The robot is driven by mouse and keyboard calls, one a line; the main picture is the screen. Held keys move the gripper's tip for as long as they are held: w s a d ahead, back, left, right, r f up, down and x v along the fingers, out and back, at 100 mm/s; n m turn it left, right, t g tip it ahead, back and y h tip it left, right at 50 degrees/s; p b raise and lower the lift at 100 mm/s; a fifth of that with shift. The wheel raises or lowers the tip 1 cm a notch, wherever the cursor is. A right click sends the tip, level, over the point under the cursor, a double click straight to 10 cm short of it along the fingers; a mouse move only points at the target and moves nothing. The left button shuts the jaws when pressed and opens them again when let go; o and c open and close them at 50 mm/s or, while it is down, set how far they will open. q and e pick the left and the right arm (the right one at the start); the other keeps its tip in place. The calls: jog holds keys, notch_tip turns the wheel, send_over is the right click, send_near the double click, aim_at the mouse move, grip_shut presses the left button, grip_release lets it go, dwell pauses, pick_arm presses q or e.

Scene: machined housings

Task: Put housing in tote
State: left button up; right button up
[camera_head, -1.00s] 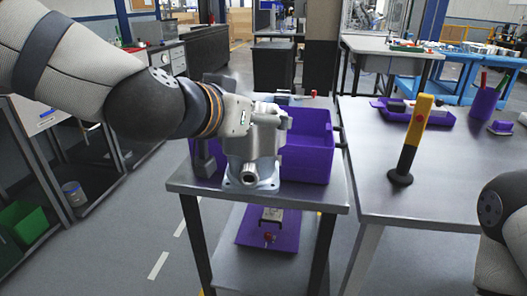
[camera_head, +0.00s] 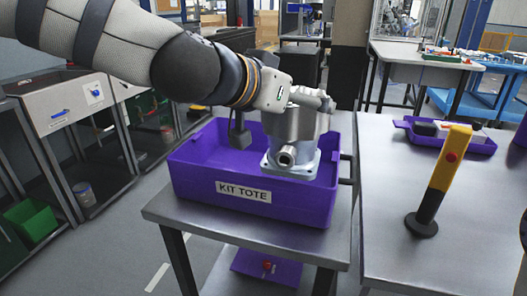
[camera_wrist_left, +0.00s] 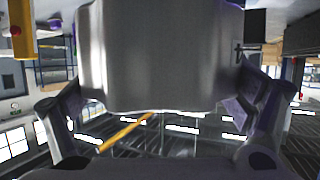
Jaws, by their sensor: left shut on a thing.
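The housing (camera_head: 296,135) is a grey metal casting with a square flange at its base and a round port facing the camera. It is upright over the right part of the purple tote (camera_head: 190,186) labelled KIT TOTE. I cannot tell whether its flange touches the tote floor. My left gripper (camera_wrist_left: 160,125) is shut on the housing, which fills the upper middle of the left wrist view (camera_wrist_left: 160,55). In the head view the gripper's fingers are mostly hidden behind the housing and wrist. My right gripper is not in view.
The tote stands on a small metal table (camera_head: 190,212). A yellow and black post (camera_head: 439,180) stands on the larger table (camera_head: 395,255) to the right, with a purple tray (camera_head: 470,144) farther back. The tote's left part looks mostly clear.

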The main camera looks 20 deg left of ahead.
pick_arm(q)
jog(key=w+a, duration=0.1)
jog(key=w+a+f, duration=0.1)
jog(key=a, duration=0.1)
jog(key=w+a+f, duration=0.1)
jog(key=shift+w+a, duration=0.1)
jog(key=shift+a, duration=0.1)
jog(key=w+a+f+b, duration=0.2)
jog(key=w+a+f, duration=0.1)
jog(key=f, duration=0.6)
jog(key=shift+w+a+f, duration=0.15)
jog(key=shift+a+f, duration=0.05)
jog(key=shift+a, duration=0.4)
jog(key=o, duration=1.5)
jog(key=shift+f+b, duration=0.25)
jog(key=shift+b, duration=0.05)
jog(key=shift+o, duration=0.4)
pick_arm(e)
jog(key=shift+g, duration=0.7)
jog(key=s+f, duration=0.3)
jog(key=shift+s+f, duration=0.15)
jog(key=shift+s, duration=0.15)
